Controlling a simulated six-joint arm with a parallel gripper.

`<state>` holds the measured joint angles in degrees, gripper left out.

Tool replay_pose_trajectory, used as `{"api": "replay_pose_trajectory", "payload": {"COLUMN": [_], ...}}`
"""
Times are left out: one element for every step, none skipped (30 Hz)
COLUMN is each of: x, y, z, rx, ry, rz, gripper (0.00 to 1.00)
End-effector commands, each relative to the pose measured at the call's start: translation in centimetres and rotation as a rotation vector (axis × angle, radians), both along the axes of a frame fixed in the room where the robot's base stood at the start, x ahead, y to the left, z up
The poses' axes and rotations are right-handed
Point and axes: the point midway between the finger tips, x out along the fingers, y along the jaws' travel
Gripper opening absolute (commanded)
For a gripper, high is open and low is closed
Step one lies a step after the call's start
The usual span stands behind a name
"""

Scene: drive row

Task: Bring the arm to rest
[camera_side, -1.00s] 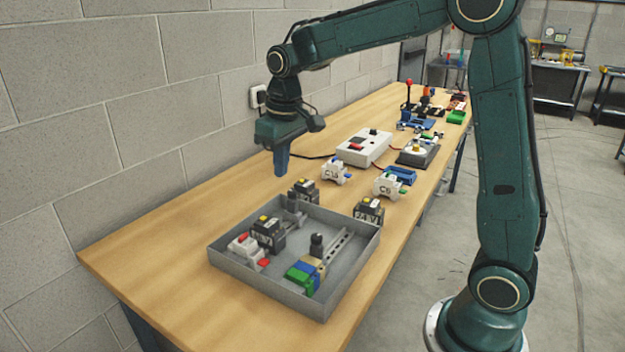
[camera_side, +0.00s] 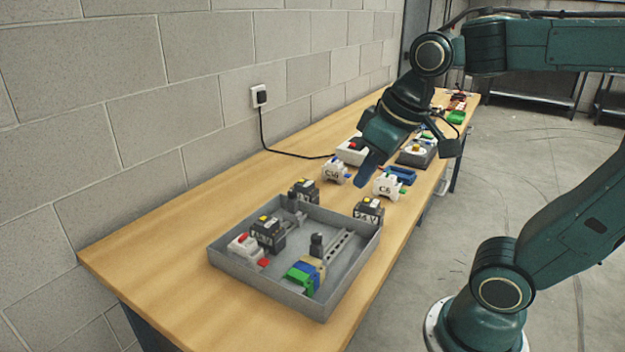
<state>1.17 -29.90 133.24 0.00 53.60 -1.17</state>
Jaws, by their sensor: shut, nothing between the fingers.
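My gripper (camera_side: 364,183) is shut and empty. It hangs tilted in the air over the middle of the bench, its blue fingers pointing down and to the left. In the picture its tip shows between the two white breakers and above the grey tray. It partly covers the white box with the red button and hides part of the row of things behind it.
A grey tray (camera_side: 221,262) with several parts stands at the near end of the wooden bench (camera_side: 165,250). White breakers (camera_side: 335,169) (camera_side: 388,186) and black blocks (camera_side: 303,191) (camera_side: 369,210) stand behind it. A black cable (camera_side: 285,150) runs from a wall socket (camera_side: 258,96).

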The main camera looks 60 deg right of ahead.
Motion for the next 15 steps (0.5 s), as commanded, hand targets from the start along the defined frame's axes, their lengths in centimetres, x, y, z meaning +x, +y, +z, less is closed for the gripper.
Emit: {"api": "replay_pose_trajectory", "payload": {"x": [-1.0, -1.5, -2.2, -2.6, -3.1, -3.6, -3.9, -4.2, -4.5, -4.7, -4.9, -5.1, -5.2, -5.3, -5.3], "y": [0.1, 0.2, 0.2, 0.3, 0.3, 0.3, 0.4, 0.4, 0.4, 0.4, 0.4, 0.5, 0.5, 0.5, 0.5], "z": [-0.2, -0.3, -0.6, -0.7, -0.9, -1.1, -1.2, -1.4, -1.5, -1.7, -1.8, -1.8, -1.9, -1.9, -2.0], "rx": [0.001, 0.001, 0.002, 0.003, 0.004, 0.005, 0.005, 0.006, 0.006, 0.007, 0.007, 0.008, 0.008, 0.008, 0.008], "ry": [-0.017, -0.025, -0.035, -0.044, -0.05, -0.059, -0.065, -0.07, -0.076, -0.08, -0.083, -0.086, -0.088, -0.089, -0.089], "rz": [0.001, 0.002, 0.002, 0.002, 0.002, 0.002, 0.002, 0.002, 0.002, 0.002, 0.002, 0.002, 0.002, 0.002, 0.002], "gripper": [0.0, 0.0, 0.0, 0.0, 0.0, 0.0, 0.0, 0.0, 0.0, 0.0, 0.0, 0.0, 0.0, 0.0, 0.0]}}
